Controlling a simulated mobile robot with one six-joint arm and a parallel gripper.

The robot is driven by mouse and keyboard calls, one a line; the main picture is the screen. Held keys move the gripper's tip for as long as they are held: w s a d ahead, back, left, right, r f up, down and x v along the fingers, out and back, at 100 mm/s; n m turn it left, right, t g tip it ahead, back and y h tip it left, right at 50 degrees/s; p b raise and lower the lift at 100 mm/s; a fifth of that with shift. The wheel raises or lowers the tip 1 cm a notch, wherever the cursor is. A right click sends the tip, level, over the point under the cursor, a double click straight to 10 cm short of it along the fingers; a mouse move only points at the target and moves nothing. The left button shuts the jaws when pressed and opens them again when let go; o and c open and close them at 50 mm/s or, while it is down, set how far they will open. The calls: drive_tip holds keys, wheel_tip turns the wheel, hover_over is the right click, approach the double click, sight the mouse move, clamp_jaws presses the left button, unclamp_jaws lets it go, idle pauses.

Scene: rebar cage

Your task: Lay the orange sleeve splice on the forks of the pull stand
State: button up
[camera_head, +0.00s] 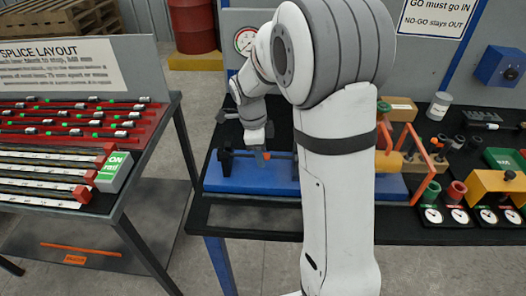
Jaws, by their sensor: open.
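The pull stand (222,183) is a long blue base on the dark bench, with a black upright at its left end. A dark bar runs level above the base from that upright and passes behind my arm. A small orange piece (266,155), perhaps part of the orange sleeve splice, shows on this bar just below my gripper (260,144). My gripper is open and points down over the stand. Whether the bar rests in the forks is too small to tell. My arm hides the middle of the stand.
A yellow-orange cylinder (388,162) and a thin orange frame (418,162) stand right of my arm. Several gauges, a yellow block (497,184) and a white can (439,106) crowd the right bench. The sloped splice layout table (150,137) stands at left, across an open floor gap.

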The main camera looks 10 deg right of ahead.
wheel_tip(320, 180, up, 11)
drive_tip(key=a, duration=0.2)
drive_tip(key=s+d+f+n+t+y, duration=0.1)
drive_tip(key=s+n, duration=0.9)
drive_tip(key=s+d+n+t, duration=0.1)
drive_tip(key=s+n+t, duration=0.1)
drive_tip(key=s+n, duration=0.9)
drive_tip(key=shift+s+d+f+n+y, duration=0.2)
drive_tip(key=shift+d+f+n+y, duration=0.1)
drive_tip(key=shift+d+f+y, duration=0.1)
drive_tip(key=shift+w, duration=0.1)
idle(0.9)
drive_tip(key=shift+c, duration=0.6)
